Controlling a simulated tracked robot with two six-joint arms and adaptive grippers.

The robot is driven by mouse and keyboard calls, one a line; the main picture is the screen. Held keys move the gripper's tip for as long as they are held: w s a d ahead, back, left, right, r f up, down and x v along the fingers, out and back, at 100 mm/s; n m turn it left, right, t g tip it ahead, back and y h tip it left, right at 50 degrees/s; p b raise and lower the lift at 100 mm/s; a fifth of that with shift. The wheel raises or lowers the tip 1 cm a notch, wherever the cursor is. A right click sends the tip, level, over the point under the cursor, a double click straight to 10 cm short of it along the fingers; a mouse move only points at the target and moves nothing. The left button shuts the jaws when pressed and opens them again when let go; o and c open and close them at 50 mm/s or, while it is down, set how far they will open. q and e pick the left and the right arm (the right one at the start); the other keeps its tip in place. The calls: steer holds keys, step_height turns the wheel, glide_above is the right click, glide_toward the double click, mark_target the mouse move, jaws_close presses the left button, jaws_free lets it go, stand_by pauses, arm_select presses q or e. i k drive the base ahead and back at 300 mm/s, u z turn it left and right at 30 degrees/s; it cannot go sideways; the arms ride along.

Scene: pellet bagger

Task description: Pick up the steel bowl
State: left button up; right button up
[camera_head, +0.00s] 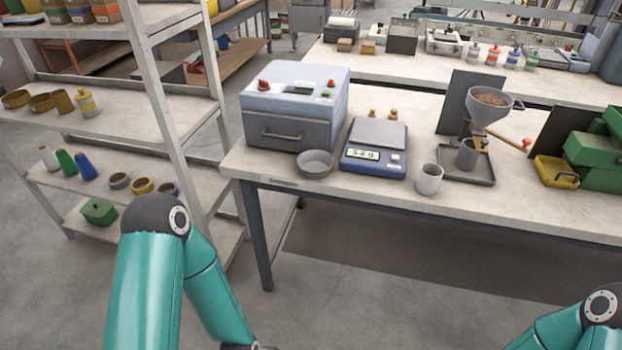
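The steel bowl (315,164) is a shallow grey round bowl. It stands upright near the front edge of the workbench (470,203), between the grey boxed machine and the blue scale, and looks empty. My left arm comes in at the lower left, and its gripper end is cut off by the bottom edge. My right arm shows only at the lower right corner, with its gripper outside the picture. Both arms are well apart from the bowl.
The blue scale (375,154) stands close to the bowl's right. The grey machine (293,106) stands behind its left. A grey cup (429,178) and a funnel stand (467,165) are farther right. A shelf rack (160,90) rises at left. The floor before the bench is clear.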

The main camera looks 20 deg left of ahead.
mark_target(313, 165)
steer(key=k, duration=1.05)
steer(key=u, duration=0.25)
steer(key=i, duration=0.85)
steer(key=u, duration=0.4)
steer(key=i, duration=1.15)
steer(key=z, duration=0.1)
